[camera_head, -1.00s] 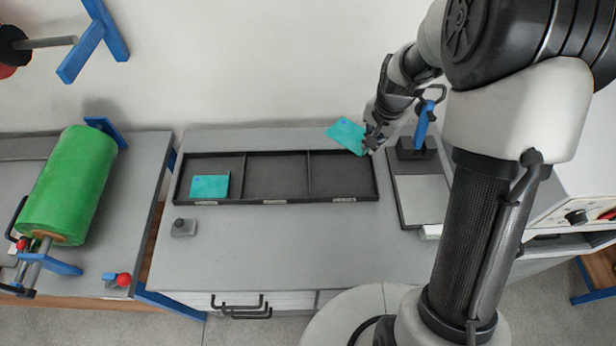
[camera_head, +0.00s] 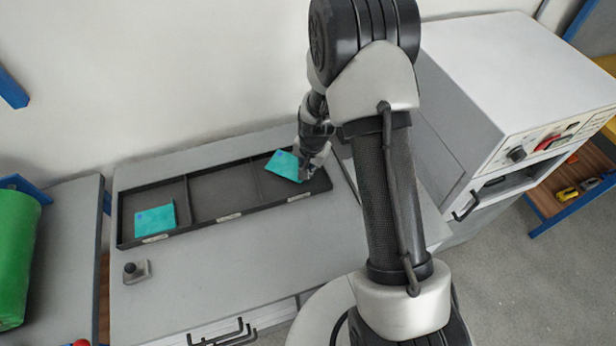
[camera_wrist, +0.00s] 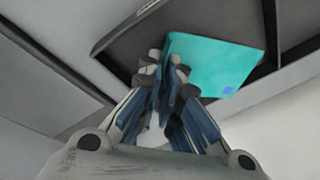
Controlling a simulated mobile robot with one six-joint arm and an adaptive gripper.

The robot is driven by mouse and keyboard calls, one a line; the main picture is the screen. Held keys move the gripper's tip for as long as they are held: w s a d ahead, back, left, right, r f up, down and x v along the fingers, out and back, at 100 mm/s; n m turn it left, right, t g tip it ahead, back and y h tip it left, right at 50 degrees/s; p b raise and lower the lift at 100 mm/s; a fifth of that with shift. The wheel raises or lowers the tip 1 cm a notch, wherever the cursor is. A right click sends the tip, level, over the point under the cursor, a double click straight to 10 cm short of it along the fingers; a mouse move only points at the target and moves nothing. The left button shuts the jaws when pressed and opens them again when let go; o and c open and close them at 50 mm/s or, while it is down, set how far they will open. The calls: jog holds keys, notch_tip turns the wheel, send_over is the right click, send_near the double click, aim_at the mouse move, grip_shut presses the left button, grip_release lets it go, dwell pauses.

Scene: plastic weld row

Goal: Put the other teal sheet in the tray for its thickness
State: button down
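A teal sheet (camera_head: 284,165) is pinched by its edge in my gripper (camera_head: 307,172), over the right compartment of the black three-part tray (camera_head: 222,217). In the wrist view the sheet (camera_wrist: 212,62) juts out from between the closed fingers (camera_wrist: 165,75), with a small blue mark at one corner. Whether it touches the tray floor I cannot tell. Another teal sheet (camera_head: 155,220) lies in the left compartment. The middle compartment is empty. Each compartment has a small label on its front edge, too small to read.
A small grey block with a dark knob (camera_head: 136,271) stands on the bench in front of the tray's left end. A white machine (camera_head: 480,90) stands at the right. A green roll (camera_head: 15,258) is at the far left. The bench front is clear.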

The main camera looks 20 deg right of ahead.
aim_at(308, 183)
jog(key=shift+s+b+x, duration=0.2)
jog(key=shift+b+x, duration=0.1)
jog(key=shift+x, duration=0.7)
jog(key=shift+s+b+x, duration=0.2)
jog(key=shift+b+x, duration=0.1)
jog(key=shift+x, duration=0.7)
jog(key=shift+f, duration=0.15)
jog(key=shift+f, duration=0.15)
jog(key=c, duration=1.8)
grip_release()
